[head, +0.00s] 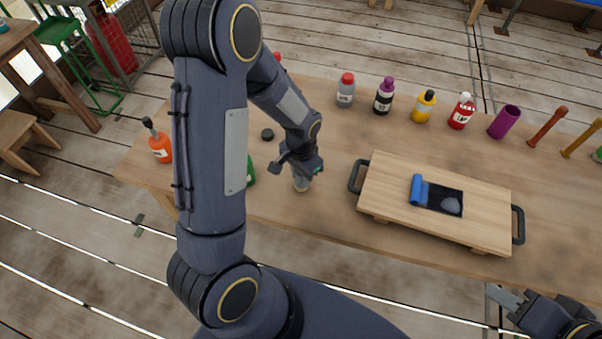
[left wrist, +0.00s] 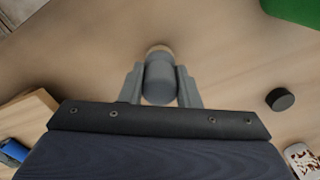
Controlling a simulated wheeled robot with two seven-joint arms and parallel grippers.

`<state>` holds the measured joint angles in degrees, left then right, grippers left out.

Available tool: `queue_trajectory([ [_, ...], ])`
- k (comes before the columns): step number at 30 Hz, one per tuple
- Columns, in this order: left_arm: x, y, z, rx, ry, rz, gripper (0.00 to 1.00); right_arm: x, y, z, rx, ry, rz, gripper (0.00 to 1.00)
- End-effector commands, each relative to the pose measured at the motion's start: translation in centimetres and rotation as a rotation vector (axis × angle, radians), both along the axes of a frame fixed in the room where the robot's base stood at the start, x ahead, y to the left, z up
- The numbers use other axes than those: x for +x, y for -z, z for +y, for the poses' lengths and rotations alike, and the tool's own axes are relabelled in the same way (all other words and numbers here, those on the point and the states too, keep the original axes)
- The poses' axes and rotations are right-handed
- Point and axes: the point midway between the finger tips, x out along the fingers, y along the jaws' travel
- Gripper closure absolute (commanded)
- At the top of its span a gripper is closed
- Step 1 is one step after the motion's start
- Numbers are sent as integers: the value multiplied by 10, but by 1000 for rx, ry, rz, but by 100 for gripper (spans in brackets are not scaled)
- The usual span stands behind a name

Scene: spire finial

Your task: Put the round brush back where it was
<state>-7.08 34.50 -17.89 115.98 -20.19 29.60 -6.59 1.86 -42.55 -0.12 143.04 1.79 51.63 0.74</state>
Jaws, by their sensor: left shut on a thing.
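My left gripper (head: 303,172) is low over the front part of the wooden table, left of the raised board. It is shut on a grey, round-bodied thing with a pale tan lower end (head: 302,185), which looks like the round brush. In the left wrist view this round brush (left wrist: 159,82) sits between the two grey fingers (left wrist: 160,88), its tan end towards the tabletop. I cannot tell whether that end touches the table. My right gripper (head: 512,297) is at the lower right, off the table's front edge; its finger gap is unclear.
A raised wooden board (head: 400,180) with black handles carries a blue roll (head: 418,190) and grey lump (head: 451,206). Several bottles and a purple cup (head: 504,122) line the back. A black disc (head: 267,134), green bottle (head: 250,176) and orange bottle (head: 160,147) stand left.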

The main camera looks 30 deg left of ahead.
Motion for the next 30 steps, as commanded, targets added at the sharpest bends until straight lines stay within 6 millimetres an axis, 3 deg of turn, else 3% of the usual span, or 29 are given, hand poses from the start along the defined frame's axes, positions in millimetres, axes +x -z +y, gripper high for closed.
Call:
queue_trajectory([
  [12,0,7,0,0,0,-1,94,0,5,0,0,0,0,64],
  [13,0,5,0,0,0,-1,67,0,3,0,0,0,0,64],
  [17,0,5,0,0,0,-1,50,0,3,0,0,0,0,64],
  [25,0,4,0,0,0,-1,49,0,2,0,0,0,0,64],
  [30,1,-8,0,-1,0,-6,49,0,0,0,0,0,0,64],
])
